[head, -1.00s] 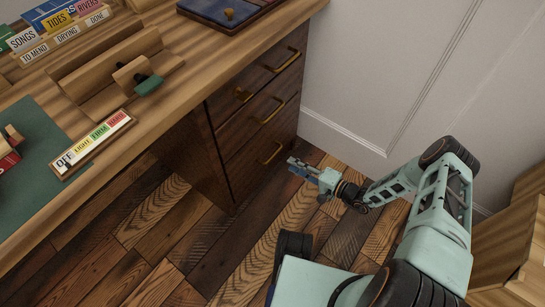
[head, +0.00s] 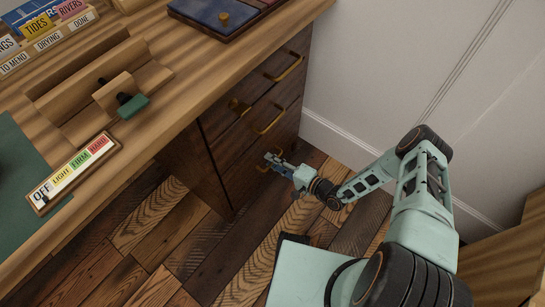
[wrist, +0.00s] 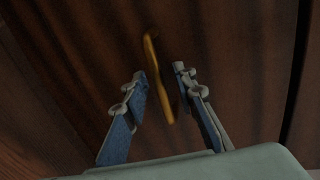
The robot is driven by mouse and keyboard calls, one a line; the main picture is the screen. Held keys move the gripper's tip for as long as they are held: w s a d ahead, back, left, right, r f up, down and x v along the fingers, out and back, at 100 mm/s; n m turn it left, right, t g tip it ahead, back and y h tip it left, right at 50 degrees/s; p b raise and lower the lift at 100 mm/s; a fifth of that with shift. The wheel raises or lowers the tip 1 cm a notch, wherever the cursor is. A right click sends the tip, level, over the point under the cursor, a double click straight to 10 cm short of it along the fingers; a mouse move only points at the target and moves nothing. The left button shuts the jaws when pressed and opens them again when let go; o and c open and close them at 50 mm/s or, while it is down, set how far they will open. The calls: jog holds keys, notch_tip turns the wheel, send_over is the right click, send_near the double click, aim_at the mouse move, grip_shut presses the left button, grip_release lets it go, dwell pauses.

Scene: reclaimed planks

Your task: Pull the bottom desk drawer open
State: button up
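The bottom drawer (head: 243,183) is the lowest dark wood front of the desk and looks shut. Its brass handle (head: 262,169) is partly hidden by my gripper (head: 272,160) in the head view. My gripper (wrist: 160,78) is open there, with a finger on each side of the handle and gaps showing. Whether a finger touches the handle I cannot tell.
The middle handle (head: 268,122) and top handle (head: 287,68) are above, on shut drawers. A white wall (head: 390,70) stands to the right of the desk. Plank floor (head: 190,235) is clear in front. A wooden piece (head: 500,260) stands at lower right.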

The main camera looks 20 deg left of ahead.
jog(key=shift+c, duration=0.7)
grip_shut()
jog(key=shift+d, duration=0.1)
